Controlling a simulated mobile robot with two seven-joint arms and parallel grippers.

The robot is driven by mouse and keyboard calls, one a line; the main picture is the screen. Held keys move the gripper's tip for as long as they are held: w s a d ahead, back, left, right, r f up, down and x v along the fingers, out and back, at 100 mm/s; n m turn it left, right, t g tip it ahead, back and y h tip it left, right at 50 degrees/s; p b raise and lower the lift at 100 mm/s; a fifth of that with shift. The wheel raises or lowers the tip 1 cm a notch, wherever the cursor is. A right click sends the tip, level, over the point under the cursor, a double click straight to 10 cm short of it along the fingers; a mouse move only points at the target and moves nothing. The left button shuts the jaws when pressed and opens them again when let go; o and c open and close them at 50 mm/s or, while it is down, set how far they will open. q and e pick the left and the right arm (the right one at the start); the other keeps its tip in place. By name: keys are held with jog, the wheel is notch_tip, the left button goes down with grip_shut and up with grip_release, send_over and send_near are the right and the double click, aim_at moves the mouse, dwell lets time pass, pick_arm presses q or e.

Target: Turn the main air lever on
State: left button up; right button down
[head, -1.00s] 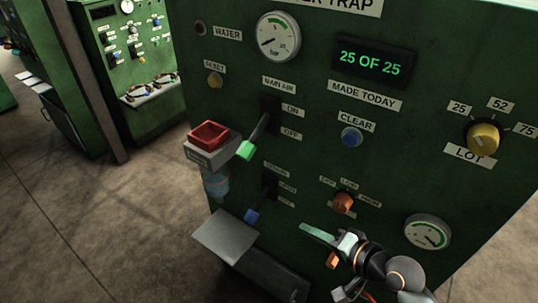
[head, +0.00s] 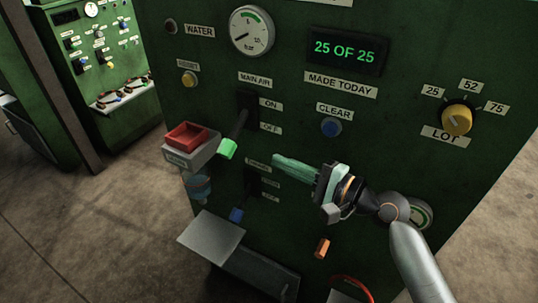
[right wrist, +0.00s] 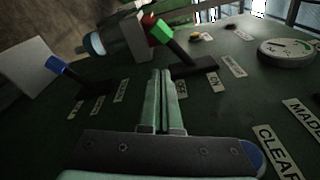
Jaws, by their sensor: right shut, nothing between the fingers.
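The main air lever (head: 229,147) has a dark shaft and a green tip. It sits on the green panel in the head view under the MAIN AIR label, angled down toward the OFF side. In the right wrist view its green tip (right wrist: 160,31) is ahead of my fingers. My right gripper (head: 277,160) is shut and empty, with its pale green fingers pointing left, to the right of the lever tip and a little below it, apart from it. The gripper also shows in the right wrist view (right wrist: 157,75). My left gripper is not in view.
A second lever with a blue tip (head: 236,215) is below. A red-topped box (head: 187,138) juts out left of the green tip. A grey tray (head: 211,239) juts out lower down. The blue CLEAR button (head: 331,127) and yellow LOT knob (head: 457,120) are to the right.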

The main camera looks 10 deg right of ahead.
aim_at(236, 132)
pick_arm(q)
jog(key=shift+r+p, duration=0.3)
pick_arm(e)
jog(key=x, duration=0.9)
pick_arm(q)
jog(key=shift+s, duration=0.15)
pick_arm(e)
jog(key=shift+r, duration=0.1)
